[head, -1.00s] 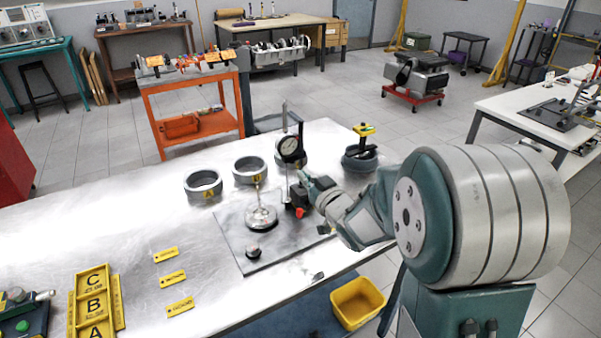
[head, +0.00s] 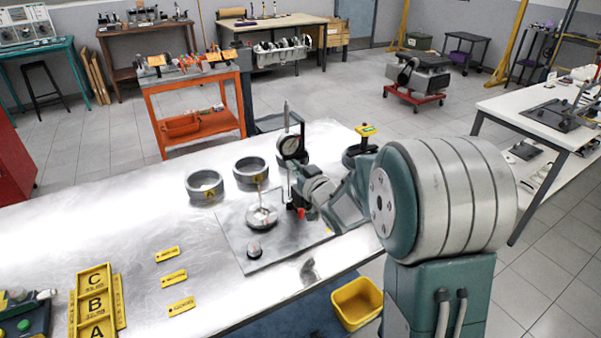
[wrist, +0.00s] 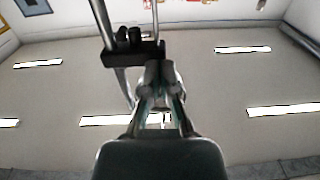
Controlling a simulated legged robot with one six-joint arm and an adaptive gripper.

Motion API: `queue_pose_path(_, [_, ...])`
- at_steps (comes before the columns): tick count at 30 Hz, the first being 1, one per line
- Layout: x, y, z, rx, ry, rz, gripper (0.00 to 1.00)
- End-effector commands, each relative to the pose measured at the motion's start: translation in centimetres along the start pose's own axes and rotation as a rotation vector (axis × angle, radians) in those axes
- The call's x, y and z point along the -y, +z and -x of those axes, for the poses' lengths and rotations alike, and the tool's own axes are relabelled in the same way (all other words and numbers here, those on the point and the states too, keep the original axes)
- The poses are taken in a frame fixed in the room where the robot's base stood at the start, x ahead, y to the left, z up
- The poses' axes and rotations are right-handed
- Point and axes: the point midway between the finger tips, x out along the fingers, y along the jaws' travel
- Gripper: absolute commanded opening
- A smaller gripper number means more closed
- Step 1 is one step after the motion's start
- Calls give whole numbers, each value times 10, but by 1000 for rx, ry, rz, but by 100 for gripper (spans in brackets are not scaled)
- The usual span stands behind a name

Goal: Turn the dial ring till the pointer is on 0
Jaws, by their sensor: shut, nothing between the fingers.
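The pointer and numbers are too small to read. My gripper (head: 303,163) is just right of and below the dial, partly hidden by its own wrist; I cannot tell whether it touches the ring. In the wrist view my gripper (wrist: 160,70) is shut, with its fingers together and nothing between them. A dark clamp block (wrist: 132,54) and stand rods lie just beyond the fingertips. The dial face does not show there.
Grey rings (head: 204,185) stand behind left. A yellow-topped part (head: 366,130) stands at the back right. The bench's left middle is mostly clear around yellow tags (head: 173,278).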

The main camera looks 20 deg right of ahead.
Motion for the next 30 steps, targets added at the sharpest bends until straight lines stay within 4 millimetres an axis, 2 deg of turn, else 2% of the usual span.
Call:
queue_pose_path(5, [0, 0, -6, 1, 1, -1, 0])
queue_pose_path(30, [0, -6, -6, -1, 1, 0, 0])
